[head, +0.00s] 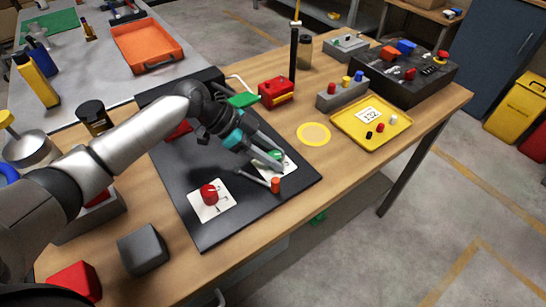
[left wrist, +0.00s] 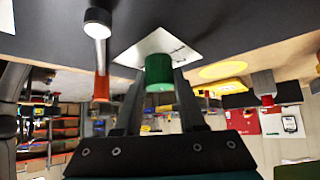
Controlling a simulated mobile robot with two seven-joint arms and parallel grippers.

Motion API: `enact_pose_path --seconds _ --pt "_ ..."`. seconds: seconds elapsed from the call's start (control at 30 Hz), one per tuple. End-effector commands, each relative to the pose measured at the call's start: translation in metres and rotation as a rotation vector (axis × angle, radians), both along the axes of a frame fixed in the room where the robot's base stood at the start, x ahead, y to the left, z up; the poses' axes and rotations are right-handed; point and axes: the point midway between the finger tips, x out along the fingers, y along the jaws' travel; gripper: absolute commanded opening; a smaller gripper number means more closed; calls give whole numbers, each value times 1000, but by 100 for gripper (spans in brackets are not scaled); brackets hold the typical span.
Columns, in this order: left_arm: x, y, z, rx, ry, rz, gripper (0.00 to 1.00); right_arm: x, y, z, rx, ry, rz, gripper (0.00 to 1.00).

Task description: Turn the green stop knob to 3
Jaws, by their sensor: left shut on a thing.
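The green stop knob (head: 275,155) sits on a white plate (head: 289,166) on the black panel. My left gripper (head: 272,160) reaches down over it from the upper left, with its fingers at the knob's sides. In the left wrist view the green knob (left wrist: 159,72) stands between the two dark fingers (left wrist: 158,90), and the gripper is shut on it. The plate's markings are too small and too covered to read, so the knob's setting cannot be told. My right gripper is in neither view.
A lever with an orange end (head: 275,185) stands close beside my left fingers. A red knob on a white plate (head: 224,206) is nearer on the panel (head: 250,215). A yellow tray (head: 345,125) and a red box (head: 277,93) stand beyond.

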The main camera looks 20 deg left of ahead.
Motion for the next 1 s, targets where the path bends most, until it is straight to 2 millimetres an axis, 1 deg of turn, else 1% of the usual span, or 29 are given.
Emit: enact_pose_path --seconds 0.37,0.4,0.6,0.67,1.0 --pt "0 -1 0 1 2 -4 0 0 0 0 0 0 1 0" --pt "0 -1 -1 1 2 -4 42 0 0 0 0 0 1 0" --pt "0 -1 0 0 1 -4 64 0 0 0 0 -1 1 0" --pt "0 -1 0 0 1 -3 70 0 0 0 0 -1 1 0" --pt "0 0 0 0 1 -3 70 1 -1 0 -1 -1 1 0"
